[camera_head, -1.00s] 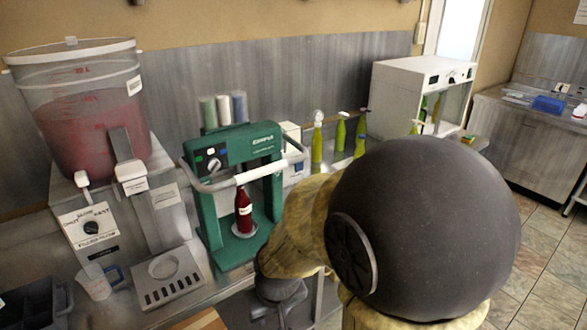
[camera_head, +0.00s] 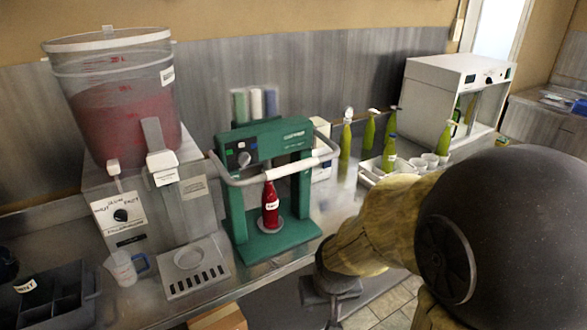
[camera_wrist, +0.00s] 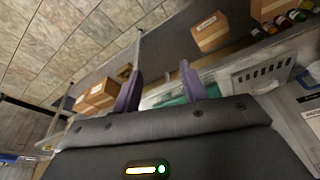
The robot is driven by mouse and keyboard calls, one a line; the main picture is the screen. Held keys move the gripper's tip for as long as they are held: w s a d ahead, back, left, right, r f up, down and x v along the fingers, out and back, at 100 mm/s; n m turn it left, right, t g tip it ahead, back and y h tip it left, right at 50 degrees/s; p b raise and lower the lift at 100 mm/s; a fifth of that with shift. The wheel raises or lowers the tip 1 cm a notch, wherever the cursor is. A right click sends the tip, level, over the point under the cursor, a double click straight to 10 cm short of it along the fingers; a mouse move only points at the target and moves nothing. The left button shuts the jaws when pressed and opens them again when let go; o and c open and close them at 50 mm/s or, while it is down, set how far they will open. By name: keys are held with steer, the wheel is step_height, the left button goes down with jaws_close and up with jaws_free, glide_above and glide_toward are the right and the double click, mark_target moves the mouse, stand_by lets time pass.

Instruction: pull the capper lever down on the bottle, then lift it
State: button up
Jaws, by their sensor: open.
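The green capper (camera_head: 276,237) stands on the steel counter, with its grey lever bar (camera_head: 262,178) across the front at the top. A red bottle (camera_head: 270,206) stands upright on the capper's round plate, below the lever. My gripper (camera_head: 330,312) is in front of the counter, low and to the right of the capper, apart from the lever and bottle. In the wrist view my gripper (camera_wrist: 160,85) shows two separated fingers with nothing between them. Part of the green capper base (camera_wrist: 172,98) shows behind the fingers there.
A filler with a tank of red liquid (camera_head: 125,115) stands left of the capper, beside a measuring jug (camera_head: 122,268) and a dark crate (camera_head: 50,300). Green bottles (camera_head: 369,134) and a white cabinet (camera_head: 440,92) stand to the right. Cardboard boxes (camera_wrist: 212,32) sit below counter level.

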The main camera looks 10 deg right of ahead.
steer(key=w+d+r+m+t, duration=0.6)
steer(key=w+m+t, duration=0.15)
steer(key=w, duration=0.25)
step_height(320, 180, up, 10)
steer(key=w+m+t+y+b, duration=0.1)
steer(key=w+m+t+y, duration=0.1)
steer(key=m+t+y, duration=0.3)
steer(key=shift+a+r+m+t+y, duration=0.15)
steer(key=shift+a+m+t+y, duration=0.25)
steer(key=shift+m, duration=0.35)
steer(key=shift+a, duration=0.1)
